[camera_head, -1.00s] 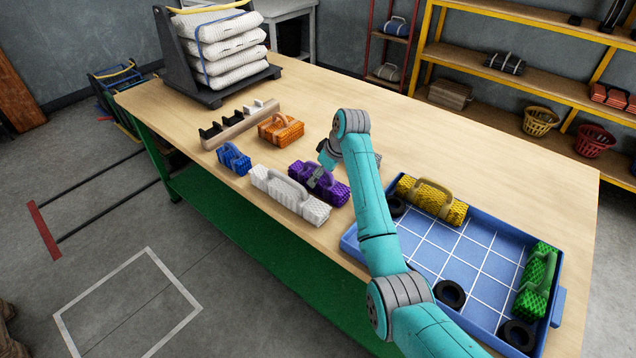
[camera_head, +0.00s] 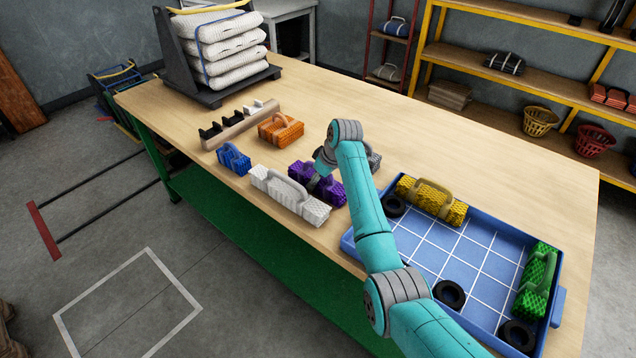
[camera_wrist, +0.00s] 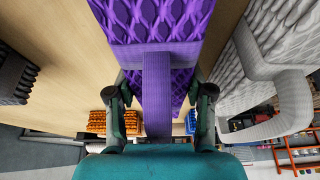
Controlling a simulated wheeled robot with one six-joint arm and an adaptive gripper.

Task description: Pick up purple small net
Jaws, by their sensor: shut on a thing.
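The purple small net (camera_head: 327,191) lies on the wooden table, with a raised purple handle (camera_wrist: 157,95). In the wrist view the purple net (camera_wrist: 155,22) fills the top middle. My gripper (camera_wrist: 158,100) has a finger on each side of the handle and is shut on it. In the head view my gripper (camera_head: 312,184) is at the net's top, and my arm hides part of the net. I cannot tell whether the net is clear of the table.
A white net (camera_head: 290,196) lies close to the left. Blue (camera_head: 233,159) and orange (camera_head: 281,130) nets lie farther back. A grey net (camera_head: 374,158) is partly behind my arm. A blue tray (camera_head: 408,239) holds yellow (camera_head: 432,201) and green (camera_head: 537,280) nets and black rings.

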